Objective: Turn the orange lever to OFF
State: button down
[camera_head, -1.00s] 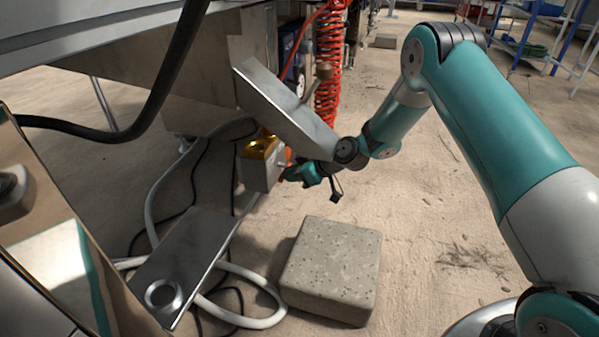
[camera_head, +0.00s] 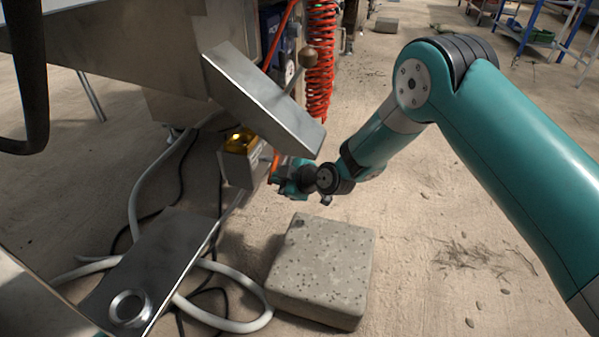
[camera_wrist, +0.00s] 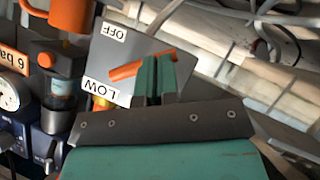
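The orange lever (camera_wrist: 127,70) shows in the wrist view on a grey plate (camera_wrist: 130,50). White labels read OFF (camera_wrist: 115,31) near the plate's top and LOW (camera_wrist: 100,88) near its lower left. The lever lies slanted between the labels, its left end nearer LOW. My gripper (camera_wrist: 158,62) has its two teal fingers close together in front of the lever's right part, hiding some of it. Whether they grip it is unclear.
A gauge (camera_wrist: 8,97) and an orange-knobbed regulator (camera_wrist: 55,75) stand left of the plate.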

jog(key=shift+w+f+n+t, duration=0.2)
jog(key=shift+w+f+n, duration=0.05)
jog(key=shift+f, duration=0.2)
jog(key=shift+w+f+n+t, duration=0.2)
jog(key=shift+w+f+n, duration=0.05)
jog(key=shift+f, duration=0.2)
jog(key=shift+d+r, duration=0.1)
jog(key=shift+r, duration=0.1)
jog(key=shift+r+p, duration=0.65)
